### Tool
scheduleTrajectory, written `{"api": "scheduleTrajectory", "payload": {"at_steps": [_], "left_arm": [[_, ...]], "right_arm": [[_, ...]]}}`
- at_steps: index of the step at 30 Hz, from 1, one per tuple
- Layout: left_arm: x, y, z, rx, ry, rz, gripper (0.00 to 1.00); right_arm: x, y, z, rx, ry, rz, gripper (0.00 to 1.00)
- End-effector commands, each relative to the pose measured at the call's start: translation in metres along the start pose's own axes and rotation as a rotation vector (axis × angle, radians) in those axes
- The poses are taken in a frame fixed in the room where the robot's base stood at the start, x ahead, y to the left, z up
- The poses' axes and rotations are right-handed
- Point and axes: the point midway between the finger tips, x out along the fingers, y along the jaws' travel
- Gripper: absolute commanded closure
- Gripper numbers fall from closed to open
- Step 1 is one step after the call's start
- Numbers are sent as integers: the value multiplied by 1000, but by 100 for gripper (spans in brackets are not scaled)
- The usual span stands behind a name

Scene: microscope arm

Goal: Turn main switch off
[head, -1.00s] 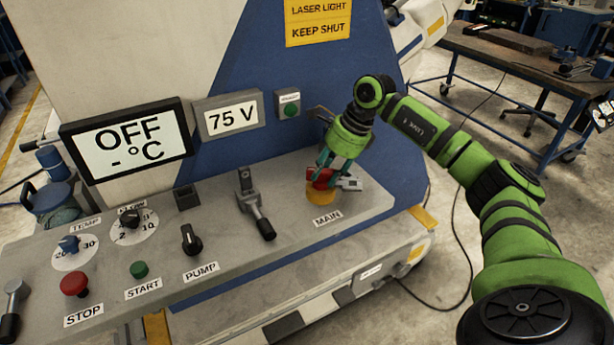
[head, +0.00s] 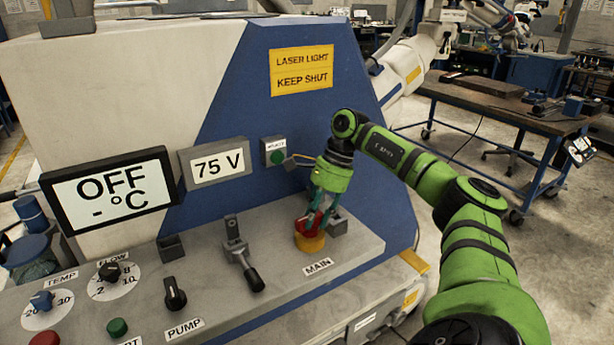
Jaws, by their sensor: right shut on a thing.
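The main switch (head: 309,241) is a red handle on a yellow round base, on the right part of the grey control panel, above the MAIN label (head: 319,266). My right gripper (head: 312,222) comes down on it from above and is shut on the red handle. The fingers hide part of the handle, so its exact angle is hard to tell. My left gripper is not in view.
A black lever (head: 243,255) stands left of the switch, and the PUMP knob (head: 175,294) is farther left. A screen (head: 110,190) reads OFF and a smaller display (head: 216,165) reads 75 V. A workbench (head: 510,105) stands at the back right.

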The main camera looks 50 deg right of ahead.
Motion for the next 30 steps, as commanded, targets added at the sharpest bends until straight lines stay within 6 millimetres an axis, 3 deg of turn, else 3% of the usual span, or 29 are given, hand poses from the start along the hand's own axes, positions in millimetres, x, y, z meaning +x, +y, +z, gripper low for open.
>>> {"api": "scheduleTrajectory", "payload": {"at_steps": [13, 14, 15, 25, 30], "left_arm": [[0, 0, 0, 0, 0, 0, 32], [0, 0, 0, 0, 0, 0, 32], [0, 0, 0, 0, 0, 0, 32], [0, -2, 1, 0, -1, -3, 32], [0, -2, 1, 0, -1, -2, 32]], "right_arm": [[0, 2, -1, -13, 2, 6, 100], [0, 2, -1, -13, 2, 6, 56], [0, 2, -1, -13, 2, 6, 43], [-1, 1, -1, -9, 1, 4, 43], [-16, 0, -1, -10, 0, -1, 43]]}}
